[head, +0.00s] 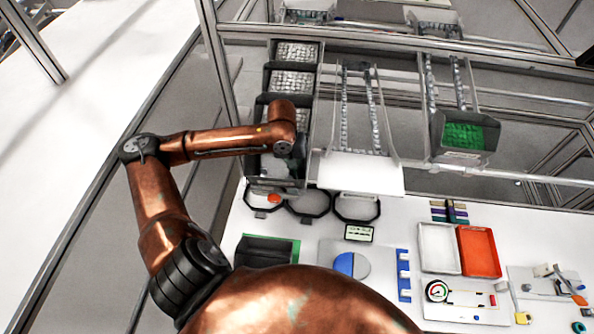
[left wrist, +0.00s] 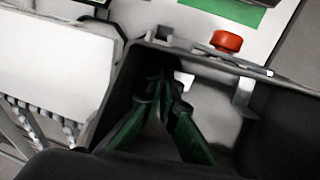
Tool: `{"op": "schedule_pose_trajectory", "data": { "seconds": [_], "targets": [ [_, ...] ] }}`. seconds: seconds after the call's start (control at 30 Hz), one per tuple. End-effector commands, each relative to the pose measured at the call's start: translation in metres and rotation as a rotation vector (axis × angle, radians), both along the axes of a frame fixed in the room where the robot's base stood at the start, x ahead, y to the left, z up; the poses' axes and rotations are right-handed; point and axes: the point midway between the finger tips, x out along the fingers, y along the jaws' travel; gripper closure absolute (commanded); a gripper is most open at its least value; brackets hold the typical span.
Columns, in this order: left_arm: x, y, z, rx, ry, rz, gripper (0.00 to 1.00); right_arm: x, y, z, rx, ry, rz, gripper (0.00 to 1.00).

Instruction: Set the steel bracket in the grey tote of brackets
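My left gripper (head: 293,160) reaches down into the nearest dark grey tote (head: 262,142) of the column at the back left. In the left wrist view, its green fingers (left wrist: 163,88) are inside the tote (left wrist: 98,118), with their tips close together. A small pale piece (left wrist: 184,79) shows beside the tips; I cannot tell whether it is the steel bracket or whether it is held. A grey metal piece (left wrist: 243,91) stands near the tote's far wall. The head view mostly hides the tote's contents behind my arm. My right gripper is not in view.
Totes of silvery parts (head: 296,52) stand behind. A white sloped panel (head: 358,174) adjoins on the right. A tote with green contents (head: 463,135) hangs at the right.

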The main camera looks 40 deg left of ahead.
Motion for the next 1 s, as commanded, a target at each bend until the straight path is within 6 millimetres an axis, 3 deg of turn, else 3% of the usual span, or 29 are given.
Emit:
{"op": "schedule_pose_trajectory", "data": {
  "seconds": [0.17,0.33,0.67,0.8,1.0],
  "targets": [
    [0.000,0.000,-0.003,-0.001,0.000,0.000,1.00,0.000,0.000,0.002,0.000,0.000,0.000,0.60],
    [0.000,0.000,-0.003,-0.001,0.000,0.000,0.88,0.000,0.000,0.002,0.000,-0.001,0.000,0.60],
    [0.001,0.000,-0.001,-0.001,-0.002,-0.001,0.88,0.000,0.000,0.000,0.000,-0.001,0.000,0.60],
    [0.002,0.000,0.011,0.000,-0.007,-0.001,0.88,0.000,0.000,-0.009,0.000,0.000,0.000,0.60],
    [-0.002,0.006,0.054,0.002,-0.007,0.001,0.88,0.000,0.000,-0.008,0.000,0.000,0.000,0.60]
  ]
}}
